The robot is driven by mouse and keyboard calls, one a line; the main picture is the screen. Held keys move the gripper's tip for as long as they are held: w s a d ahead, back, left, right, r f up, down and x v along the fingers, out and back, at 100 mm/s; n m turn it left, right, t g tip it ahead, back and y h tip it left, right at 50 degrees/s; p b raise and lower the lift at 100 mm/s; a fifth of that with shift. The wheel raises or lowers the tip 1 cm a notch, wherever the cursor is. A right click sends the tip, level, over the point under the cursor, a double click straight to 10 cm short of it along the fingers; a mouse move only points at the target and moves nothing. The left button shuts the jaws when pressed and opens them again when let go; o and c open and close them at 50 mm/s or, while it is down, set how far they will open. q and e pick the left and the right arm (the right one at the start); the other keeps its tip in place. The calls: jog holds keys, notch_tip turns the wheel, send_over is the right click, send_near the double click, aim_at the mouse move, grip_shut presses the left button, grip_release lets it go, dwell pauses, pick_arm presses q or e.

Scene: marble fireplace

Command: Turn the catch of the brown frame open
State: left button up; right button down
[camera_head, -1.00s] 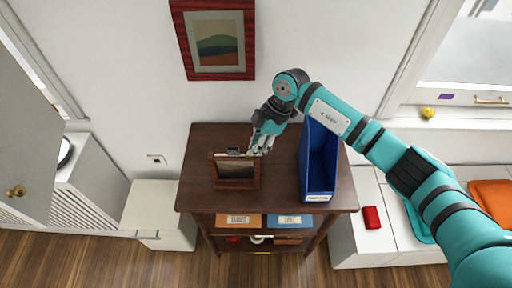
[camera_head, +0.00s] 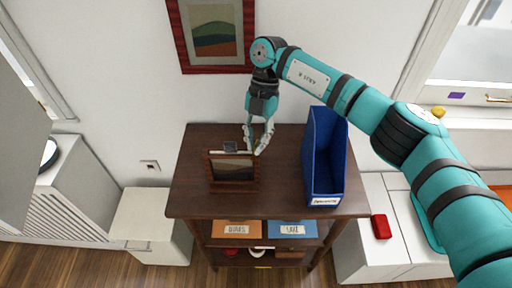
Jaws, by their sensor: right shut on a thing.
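The brown frame (camera_head: 232,181) stands on the dark wooden cabinet top, left of its middle, with a dark picture in it. A small dark piece (camera_head: 231,147) shows just above its top edge; I cannot tell whether this is the catch. My right gripper (camera_head: 256,150) comes down from above at the frame's upper right corner. Its fingertips close together there, shut on the frame's right edge as far as I can see. The tips partly hide that corner, and the back of the frame is hidden. My left gripper is not in view.
A blue open bin (camera_head: 325,188) stands on the cabinet top (camera_head: 282,192), right of the gripper. A red-framed picture (camera_head: 213,69) hangs on the wall behind. Orange and blue labelled items fill the shelf below. The cabinet top's front left is clear.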

jog(key=shift+n+h+b, duration=0.8)
jog(key=shift+n+b, duration=0.6)
jog(key=shift+n, duration=0.5)
jog(key=c, duration=1.4)
grip_release()
jog(key=shift+w+r, duration=0.1)
jog(key=shift+r, duration=0.1)
jog(key=v, duration=0.7)
